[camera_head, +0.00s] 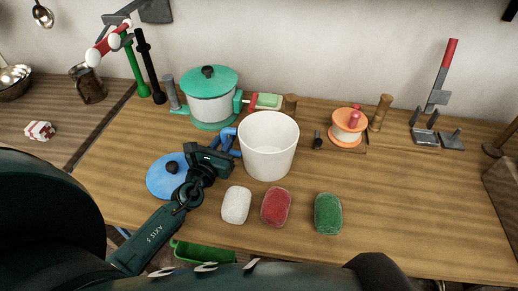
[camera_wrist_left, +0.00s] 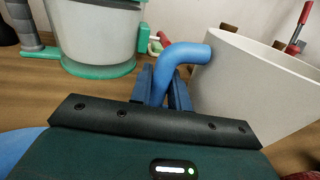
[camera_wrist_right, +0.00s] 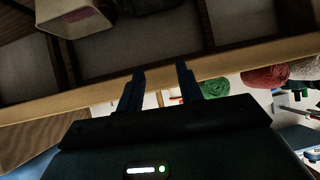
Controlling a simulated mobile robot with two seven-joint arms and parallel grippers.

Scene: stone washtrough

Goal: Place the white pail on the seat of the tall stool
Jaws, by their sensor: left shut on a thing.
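The white pail (camera_head: 268,148) is upright and empty at the middle of the wooden counter, and looks to be standing on it. Its blue handle (camera_wrist_left: 180,58) sticks out toward the left. My left gripper (camera_head: 229,146) is at the pail's left side, shut on this handle; the left wrist view shows the handle between its fingers. My right gripper (camera_wrist_right: 162,82) shows only in the right wrist view, with its fingers apart and nothing between them, beside the counter's front edge. I cannot make out the tall stool in any view.
White (camera_head: 236,204), red (camera_head: 276,206) and green (camera_head: 328,213) rounded blocks lie in front of the pail. A green-lidded pot (camera_head: 209,97) stands behind left, a blue disc (camera_head: 170,176) left. An orange-topped spool (camera_head: 348,124) stands behind right. The counter's right front is clear.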

